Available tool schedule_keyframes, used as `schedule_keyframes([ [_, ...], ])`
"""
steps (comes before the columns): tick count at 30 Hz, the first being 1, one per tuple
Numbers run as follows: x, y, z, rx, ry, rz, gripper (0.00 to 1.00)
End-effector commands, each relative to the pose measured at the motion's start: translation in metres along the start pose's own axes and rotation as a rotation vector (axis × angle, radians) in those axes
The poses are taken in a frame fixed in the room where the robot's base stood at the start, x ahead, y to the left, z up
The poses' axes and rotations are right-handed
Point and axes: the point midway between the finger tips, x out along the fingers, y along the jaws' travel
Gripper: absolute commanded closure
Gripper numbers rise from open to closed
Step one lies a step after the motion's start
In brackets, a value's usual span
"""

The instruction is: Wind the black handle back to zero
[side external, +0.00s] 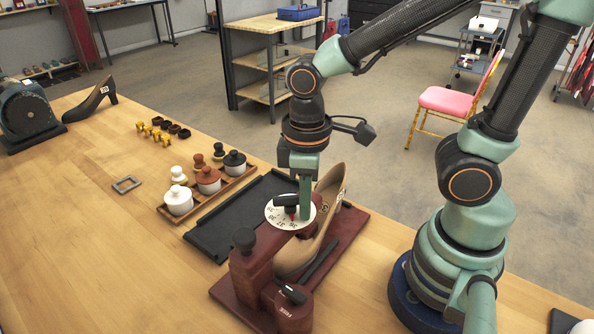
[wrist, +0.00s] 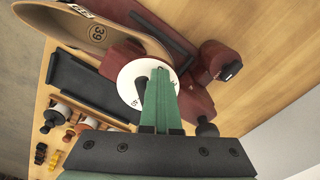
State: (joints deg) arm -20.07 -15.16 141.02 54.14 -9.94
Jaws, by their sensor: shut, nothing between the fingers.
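A white numbered dial (side external: 276,222) sits on top of a dark red shoe press (side external: 252,262). A black handle (side external: 286,201) lies across the dial, with a small red mark near it. In the wrist view the handle (wrist: 141,84) shows over the white dial (wrist: 128,72). My gripper (side external: 305,212) is shut and empty, its green fingers pointing down at the dial, just beside the handle. In the wrist view my gripper (wrist: 160,76) covers part of the dial. I cannot tell whether the fingers touch the handle. The number the handle marks is not readable.
A tan shoe (side external: 318,225) is in the press. The press also carries a black knob (side external: 243,240) and a black lever (side external: 291,294). A black tray (side external: 212,238) and a wooden rack (side external: 165,212) of lidded pots stand left. The front-left table is clear.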

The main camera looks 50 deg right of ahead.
Motion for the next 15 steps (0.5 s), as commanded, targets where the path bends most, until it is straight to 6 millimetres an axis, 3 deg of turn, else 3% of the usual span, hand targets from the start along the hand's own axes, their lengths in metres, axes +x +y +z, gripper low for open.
schedule_keyframes([
  [15, 0.0002, 0.0067, 0.0017, 0.002, -0.001, 0.0, 1.0],
])
